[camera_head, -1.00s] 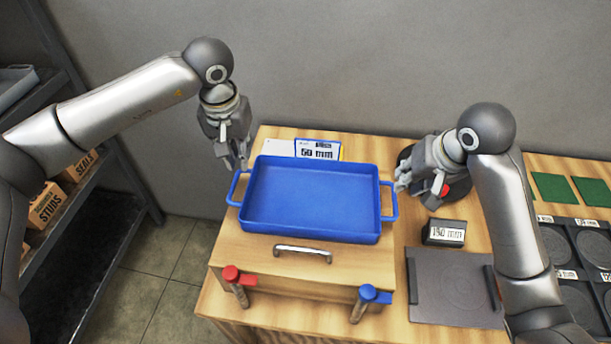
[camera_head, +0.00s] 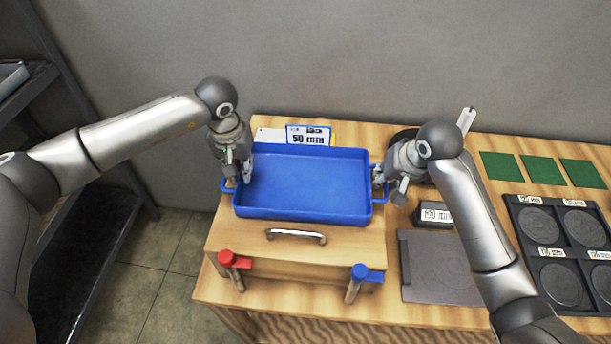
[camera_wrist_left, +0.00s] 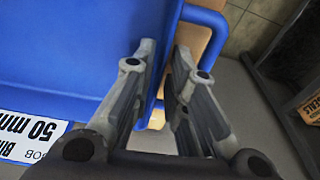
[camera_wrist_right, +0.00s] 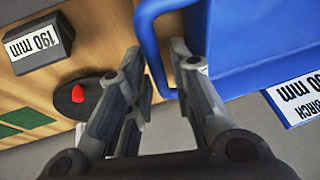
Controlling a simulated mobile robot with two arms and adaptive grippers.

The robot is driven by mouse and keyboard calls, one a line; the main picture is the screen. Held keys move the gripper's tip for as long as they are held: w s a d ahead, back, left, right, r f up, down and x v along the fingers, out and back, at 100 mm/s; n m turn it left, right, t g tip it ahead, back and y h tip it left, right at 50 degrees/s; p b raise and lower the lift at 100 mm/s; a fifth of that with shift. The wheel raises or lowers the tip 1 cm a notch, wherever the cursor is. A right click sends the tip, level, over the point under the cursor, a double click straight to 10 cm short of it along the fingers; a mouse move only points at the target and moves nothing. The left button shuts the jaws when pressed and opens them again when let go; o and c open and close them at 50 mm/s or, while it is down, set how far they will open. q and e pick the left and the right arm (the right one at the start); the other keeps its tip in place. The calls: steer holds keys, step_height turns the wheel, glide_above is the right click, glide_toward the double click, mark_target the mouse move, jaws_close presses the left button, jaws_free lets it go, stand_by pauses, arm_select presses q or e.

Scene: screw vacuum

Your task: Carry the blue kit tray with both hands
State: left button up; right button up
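The blue kit tray (camera_head: 305,183) is empty and lies flat on a wooden drawer box, with a loop handle at each side. My left gripper (camera_head: 237,176) is at its left end. In the left wrist view the fingers (camera_wrist_left: 165,52) are apart, on either side of the tray's side wall, near the handle (camera_wrist_left: 208,22). My right gripper (camera_head: 386,181) is at the right end. In the right wrist view its fingers (camera_wrist_right: 155,62) are apart, with the blue handle (camera_wrist_right: 148,30) between them. Whether any finger touches the tray cannot be told.
The wooden box has a metal pull (camera_head: 296,235), a red clamp (camera_head: 228,260) and a blue clamp (camera_head: 362,273). A 50 mm label (camera_head: 308,136) stands behind the tray. On the right are a 190 mm block (camera_head: 434,214), a grey plate (camera_head: 438,268) and a black disc holder (camera_head: 560,250).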

steer(key=shift+w+a+f, duration=0.15)
steer(key=shift+w+f, duration=0.1)
steer(key=shift+f, duration=0.3)
jaws_close()
steer(key=shift+r, duration=0.1)
